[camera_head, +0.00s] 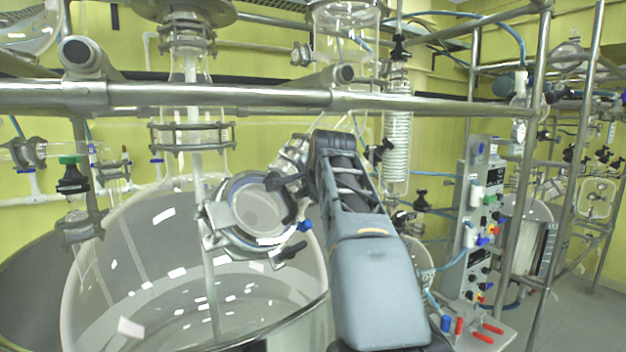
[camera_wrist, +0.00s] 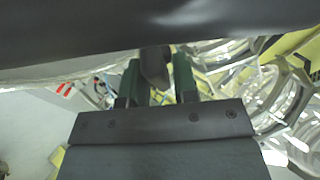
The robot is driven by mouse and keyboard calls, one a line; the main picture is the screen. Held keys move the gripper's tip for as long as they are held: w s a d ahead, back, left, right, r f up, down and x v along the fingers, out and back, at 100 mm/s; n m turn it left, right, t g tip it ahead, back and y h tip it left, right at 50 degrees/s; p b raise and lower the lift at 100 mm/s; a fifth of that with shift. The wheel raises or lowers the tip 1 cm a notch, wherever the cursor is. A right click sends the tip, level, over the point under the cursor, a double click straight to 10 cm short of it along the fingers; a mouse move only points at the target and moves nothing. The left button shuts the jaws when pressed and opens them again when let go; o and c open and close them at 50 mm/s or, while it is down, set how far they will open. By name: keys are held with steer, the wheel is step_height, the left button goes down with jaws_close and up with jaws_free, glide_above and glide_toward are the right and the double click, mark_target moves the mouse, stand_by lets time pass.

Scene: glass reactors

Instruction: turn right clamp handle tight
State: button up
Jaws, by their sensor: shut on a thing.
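The large glass reactor (camera_head: 130,260) stands at the left in the head view. A round glass port with a metal clamp ring (camera_head: 219,218) faces me at its upper right. My gripper (camera_head: 288,190) is at the right side of this ring. In the wrist view my gripper (camera_wrist: 157,78) has its two green fingers on either side of a dark clamp handle (camera_wrist: 154,66), and it is shut on it. The handle's far end is hidden. A black knob (camera_head: 290,251) and a blue knob (camera_head: 305,225) show at the ring's lower right in the head view.
A horizontal steel rail (camera_head: 430,104) crosses just above my arm. A coiled glass condenser (camera_head: 397,140) hangs behind it. A control panel (camera_head: 477,215) and steel uprights stand at the right. Glass rings (camera_wrist: 270,100) are close beside my gripper in the wrist view.

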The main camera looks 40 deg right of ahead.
steer(key=shift+m, duration=0.3)
stand_by(0.4)
steer(key=o, duration=0.7)
steer(key=b+v, duration=0.1)
steer(key=v, duration=1.2)
steer(key=shift+s+a+r, duration=0.2)
steer(key=shift+s+r, duration=0.05)
steer(key=shift+r, duration=0.05)
